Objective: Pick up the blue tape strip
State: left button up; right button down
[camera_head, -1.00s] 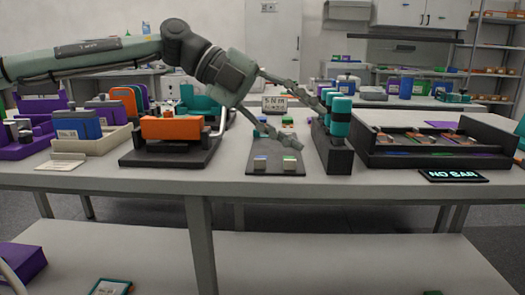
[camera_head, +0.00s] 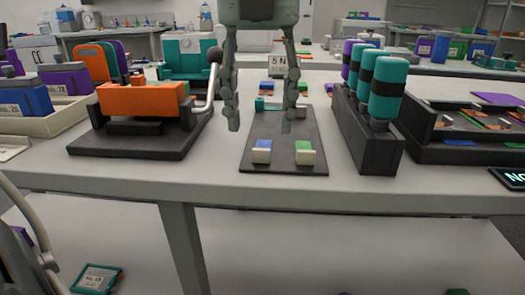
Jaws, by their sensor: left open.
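A dark plate (camera_head: 283,134) lies flat on the table. At its front edge sit a small piece with a blue top (camera_head: 263,144) and cream front, and a similar piece with a green top (camera_head: 304,146). The blue top may be the blue tape strip; I cannot tell for sure. My left gripper (camera_head: 261,124) points down over the plate. Its two long fingers are wide apart with nothing held between them. They appear above and behind the blue-topped piece, not touching it. A teal block (camera_head: 260,104) shows between the fingers farther back. My right gripper is not in view.
An orange device (camera_head: 142,104) on a dark base, with a raised lever handle (camera_head: 212,72), stands left of the plate. A black rack (camera_head: 366,142) with teal and purple cylinders stands close on its right. A dark tray (camera_head: 440,152) is farther right. Bare table lies in front.

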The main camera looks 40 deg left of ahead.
aim_at(261, 149)
pick_arm(q)
jog(key=f, duration=0.4)
jog(key=shift+w+f, duration=0.25)
jog(key=shift+f, duration=0.1)
jog(key=c, duration=0.8)
